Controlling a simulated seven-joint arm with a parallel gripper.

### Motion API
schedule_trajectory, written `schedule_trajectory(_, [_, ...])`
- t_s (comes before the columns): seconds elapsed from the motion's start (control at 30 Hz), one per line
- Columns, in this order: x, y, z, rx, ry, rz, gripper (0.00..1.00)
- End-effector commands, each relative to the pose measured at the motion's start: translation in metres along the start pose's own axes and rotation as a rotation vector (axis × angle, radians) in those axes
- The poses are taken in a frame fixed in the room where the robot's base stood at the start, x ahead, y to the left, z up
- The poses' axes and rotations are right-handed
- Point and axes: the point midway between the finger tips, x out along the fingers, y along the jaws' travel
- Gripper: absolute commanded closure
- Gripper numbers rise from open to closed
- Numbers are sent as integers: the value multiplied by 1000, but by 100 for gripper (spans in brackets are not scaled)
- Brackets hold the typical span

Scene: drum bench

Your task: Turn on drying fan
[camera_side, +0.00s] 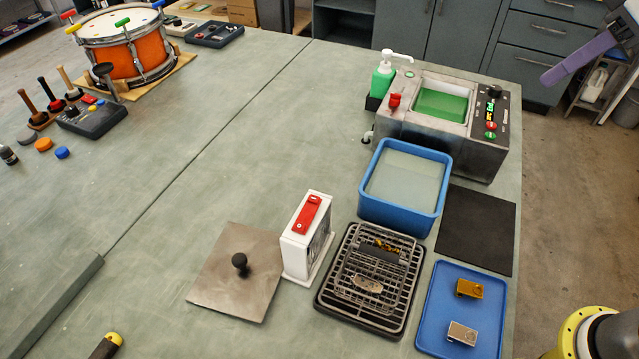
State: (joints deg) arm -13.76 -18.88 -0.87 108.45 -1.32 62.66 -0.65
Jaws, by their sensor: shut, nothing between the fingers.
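The drying fan (297,254) is a white upright box on the bench, left of the black wire rack. A long red switch (307,214) lies along its top; I cannot tell its position from here. The fan's dark grille side faces the rack and shows only in part. My gripper (549,78) is at the upper right edge, purple, with its fingers shut and empty. It is over the floor side, beyond the bench's right edge, far from the fan.
The rack (330,290) holds small metal parts. A blue water tub (363,205), a machine (455,148) with green liquid, and a blue tray (428,320) with two metal parts stand nearby. A metal plate with black knob (240,262) lies left of the fan.

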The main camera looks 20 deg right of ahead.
Motion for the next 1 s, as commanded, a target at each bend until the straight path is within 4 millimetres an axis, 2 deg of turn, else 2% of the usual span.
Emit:
schedule_trajectory(0.03, [5, -13, -19, -38, -10, -18, 100])
schedule_trajectory(0.2, [25, -58, -68, -150, -42, -68, 100])
schedule_trajectory(0.27, [35, -78, -82, -191, -53, -86, 100])
schedule_trajectory(0.4, [60, -130, -105, -288, -85, -125, 100])
schedule_trajectory(0.57, [90, -188, -112, -386, -123, -161, 100])
schedule_trajectory(0.7, [112, -224, -102, -450, -164, -180, 100])
schedule_trajectory(0.8, [121, -239, -93, -480, -188, -186, 100])
schedule_trajectory(1.0, [119, -244, -91, -490, -187, -190, 100])
